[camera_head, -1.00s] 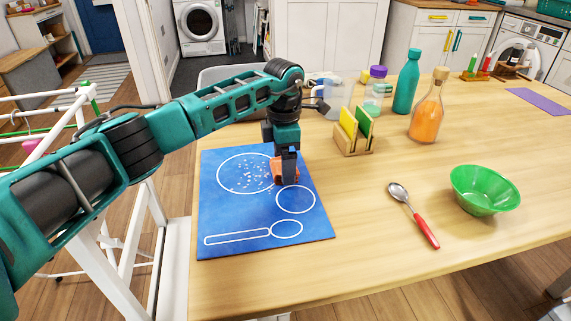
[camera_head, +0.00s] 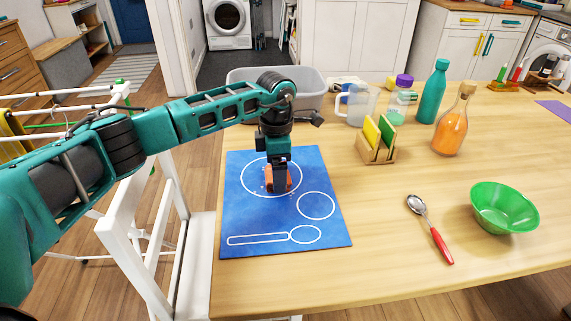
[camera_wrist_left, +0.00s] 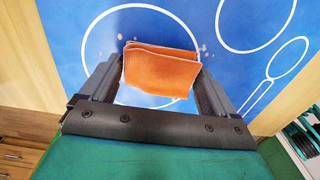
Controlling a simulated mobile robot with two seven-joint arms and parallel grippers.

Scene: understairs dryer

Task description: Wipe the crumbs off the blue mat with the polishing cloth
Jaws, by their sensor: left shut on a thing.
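The blue mat (camera_head: 265,223) lies on the near left of the table, printed with white outlines of a large circle, a small circle and a spoon. My left gripper (camera_head: 277,184) is shut on the orange polishing cloth (camera_head: 271,178), low over the mat's large circle. In the left wrist view the folded cloth (camera_wrist_left: 160,70) sits between the fingers. A few pale crumbs (camera_wrist_left: 204,45) show on the mat beside the cloth; any under it or behind the gripper are hidden. My right gripper is not in view.
A spoon (camera_head: 436,240) with a red handle and a green bowl (camera_head: 504,208) are right of the mat. A wooden holder (camera_head: 376,152) with yellow and green pieces stands behind, near an orange bottle (camera_head: 454,125), a teal bottle (camera_head: 432,92) and a clear jug (camera_head: 361,105). A grey bin (camera_head: 305,91) is beyond the table.

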